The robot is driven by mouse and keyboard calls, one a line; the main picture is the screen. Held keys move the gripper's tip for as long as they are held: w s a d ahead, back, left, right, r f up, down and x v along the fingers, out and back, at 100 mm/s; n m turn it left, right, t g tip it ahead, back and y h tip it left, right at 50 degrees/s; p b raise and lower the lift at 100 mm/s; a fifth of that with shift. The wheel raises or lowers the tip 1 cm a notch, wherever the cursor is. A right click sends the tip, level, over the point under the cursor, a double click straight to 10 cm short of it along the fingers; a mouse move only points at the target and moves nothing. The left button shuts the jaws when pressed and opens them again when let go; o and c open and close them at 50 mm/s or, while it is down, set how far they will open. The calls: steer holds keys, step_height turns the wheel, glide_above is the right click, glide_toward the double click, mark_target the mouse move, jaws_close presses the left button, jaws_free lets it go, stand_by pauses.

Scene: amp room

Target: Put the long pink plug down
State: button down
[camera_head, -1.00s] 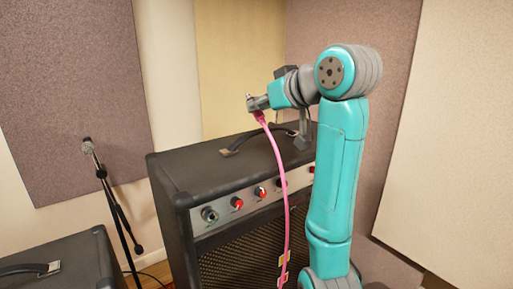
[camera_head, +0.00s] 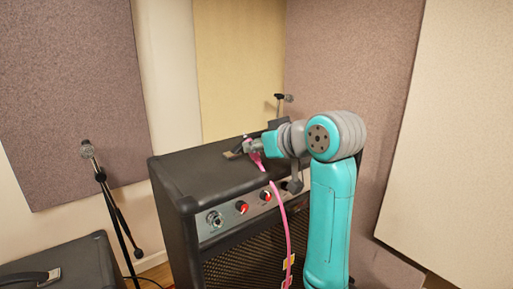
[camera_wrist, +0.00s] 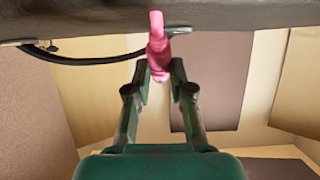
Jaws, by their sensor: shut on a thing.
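My gripper (camera_head: 251,148) is shut on the long pink plug (camera_head: 257,160). It holds the plug just above or at the top of the large black amp (camera_head: 195,168), near its front edge. In the wrist view the plug (camera_wrist: 157,42) sits between my fingertips (camera_wrist: 160,72), and its end overlaps the dark amp surface (camera_wrist: 240,14). I cannot tell whether it touches. The pink cable (camera_head: 284,215) hangs from the plug down the amp's front, with yellow and pink tags low on it.
The amp has a black top handle (camera_wrist: 95,58) and a front panel with a jack socket (camera_head: 215,218) and red knobs (camera_head: 242,208). A microphone stand (camera_head: 103,178) and a second black amp (camera_head: 75,262) are at left. Another microphone (camera_head: 284,98) shows behind.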

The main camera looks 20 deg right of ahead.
steer(key=shift+f, duration=0.25)
steer(key=shift+f, duration=0.15)
steer(key=c, duration=1)
jaws_free()
steer(key=shift+s+r, duration=0.1)
steer(key=shift+r, duration=0.1)
steer(key=v, duration=0.7)
steer(key=shift+s+d, duration=0.1)
steer(key=shift+s, duration=0.1)
